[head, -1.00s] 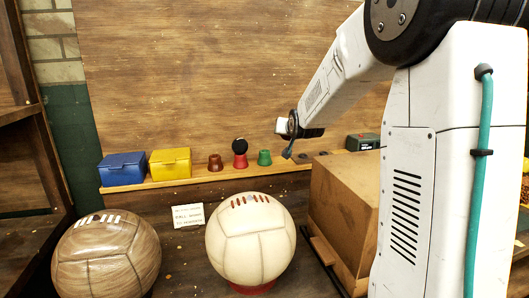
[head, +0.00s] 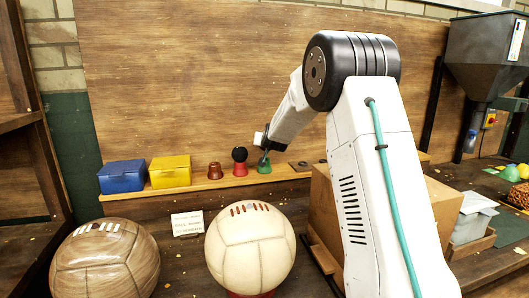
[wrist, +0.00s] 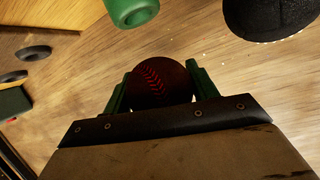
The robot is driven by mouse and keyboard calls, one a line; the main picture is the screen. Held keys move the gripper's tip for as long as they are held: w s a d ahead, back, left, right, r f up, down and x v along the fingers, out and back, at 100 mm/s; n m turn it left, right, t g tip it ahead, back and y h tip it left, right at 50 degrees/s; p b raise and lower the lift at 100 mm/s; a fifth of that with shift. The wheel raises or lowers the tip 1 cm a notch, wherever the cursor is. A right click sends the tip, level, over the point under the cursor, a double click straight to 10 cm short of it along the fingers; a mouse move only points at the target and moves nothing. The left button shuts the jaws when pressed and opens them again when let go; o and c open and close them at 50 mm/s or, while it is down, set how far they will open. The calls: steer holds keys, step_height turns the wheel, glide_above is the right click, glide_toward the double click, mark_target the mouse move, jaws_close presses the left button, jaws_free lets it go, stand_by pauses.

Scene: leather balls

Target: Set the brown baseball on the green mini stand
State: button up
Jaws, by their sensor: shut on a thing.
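My gripper (wrist: 160,84) has green fingers and is shut on the brown baseball (wrist: 160,82), a dark ball with red stitching. In the head view my gripper (head: 262,150) is over the shelf close to the green mini stand (head: 264,168); the baseball cannot be made out there. The green stand also shows at the top edge of the wrist view (wrist: 132,10), ahead and left of the held ball, apart from it. Its top looks empty in the wrist view, though part is cut off.
A black ball (head: 240,154) sits on a red stand (head: 240,170) just left of the green one, and a brown stand (head: 215,171) is beyond it. Yellow (head: 170,172) and blue (head: 121,177) boxes stand further left. Flat dark discs (head: 301,166) lie to the right.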

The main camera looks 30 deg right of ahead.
steer(key=shift+w, duration=0.6)
steer(key=shift+w+f, duration=0.2)
steer(key=shift+f, duration=1.6)
steer(key=o, duration=1)
steer(key=shift+f, duration=0.1)
steer(key=shift+o, duration=0.2)
